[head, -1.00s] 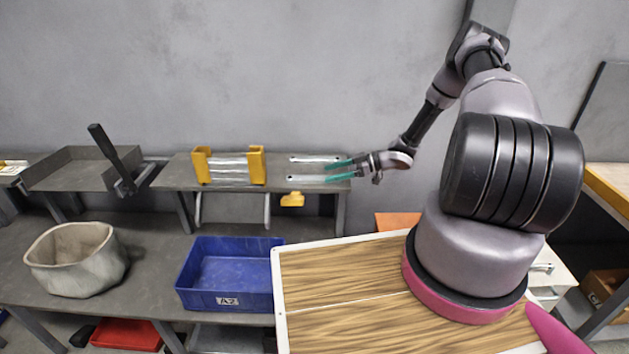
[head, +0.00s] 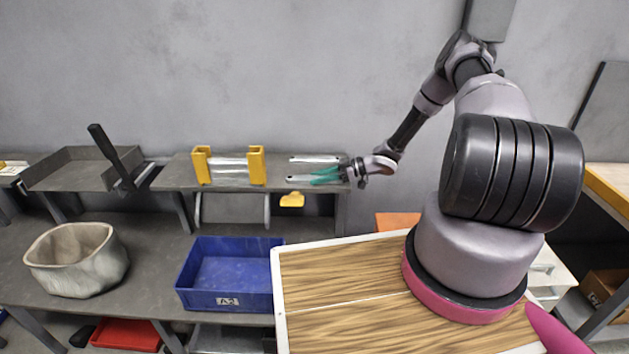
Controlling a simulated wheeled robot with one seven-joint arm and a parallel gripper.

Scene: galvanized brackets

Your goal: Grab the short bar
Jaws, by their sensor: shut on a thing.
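My gripper (head: 325,175), with teal fingers, is low over the right end of the grey raised shelf. Its fingers point left and have closed together on a thing, which I take to be the short bar. That bar is mostly hidden by the fingers, and its outline is too small to make out. A silver strip with holes (head: 308,158) lies just behind the fingers. A second silver strip (head: 296,179) shows at their left, its right part covered by them.
A yellow holder (head: 256,165) with silver bars stands left on the raised shelf (head: 180,177). A yellow piece (head: 291,200) is below its front edge. A blue bin (head: 226,300), a beige tub (head: 75,281) and a grey tray (head: 70,181) with a black handle are nearby.

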